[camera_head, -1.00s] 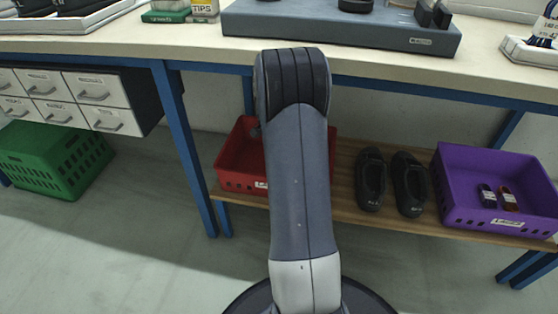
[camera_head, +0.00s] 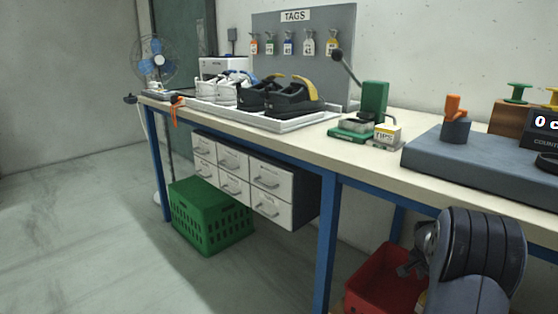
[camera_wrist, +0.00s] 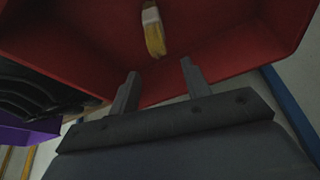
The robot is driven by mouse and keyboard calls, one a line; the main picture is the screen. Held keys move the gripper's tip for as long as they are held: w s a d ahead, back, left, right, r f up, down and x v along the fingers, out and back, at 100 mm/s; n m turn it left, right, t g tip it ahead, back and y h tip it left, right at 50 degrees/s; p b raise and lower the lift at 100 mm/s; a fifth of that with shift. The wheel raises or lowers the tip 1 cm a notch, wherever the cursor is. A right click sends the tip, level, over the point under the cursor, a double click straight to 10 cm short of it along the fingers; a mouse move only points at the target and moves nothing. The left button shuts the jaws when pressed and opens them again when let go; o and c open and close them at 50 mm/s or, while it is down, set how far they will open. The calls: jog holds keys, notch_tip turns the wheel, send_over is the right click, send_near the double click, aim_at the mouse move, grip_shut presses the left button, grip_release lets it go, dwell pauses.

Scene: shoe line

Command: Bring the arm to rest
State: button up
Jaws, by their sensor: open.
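My gripper (camera_wrist: 160,72) is open in the wrist view, its two fingers apart with nothing between them. The red bin (camera_wrist: 235,52) lies just beyond the fingertips, with a yellow and white item (camera_wrist: 153,32) in it. In the head view my arm (camera_head: 480,250) is bent at the lower right, in front of the bench. The gripper there is small and partly hidden behind the arm, in front of the red bin (camera_head: 375,290). I cannot tell whether it touches the bin.
The bench (camera_head: 365,168) runs across above the arm, with a grey block (camera_head: 430,160) on it. Blue legs (camera_head: 328,240) and a drawer unit (camera_head: 268,180) stand below. A green crate (camera_head: 205,220) is on the floor. Black shoes (camera_wrist: 35,92) and a purple bin (camera_wrist: 20,135) are beside the red bin. The left floor is clear.

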jog(key=b+x, duration=0.1)
jog(key=x, duration=0.3)
jog(key=shift+a, duration=0.1)
notch_tip(320, 180, up, 7)
jog(key=p, duration=0.4)
jog(key=shift+f+p, duration=0.1)
jog(key=shift+p, duration=0.2)
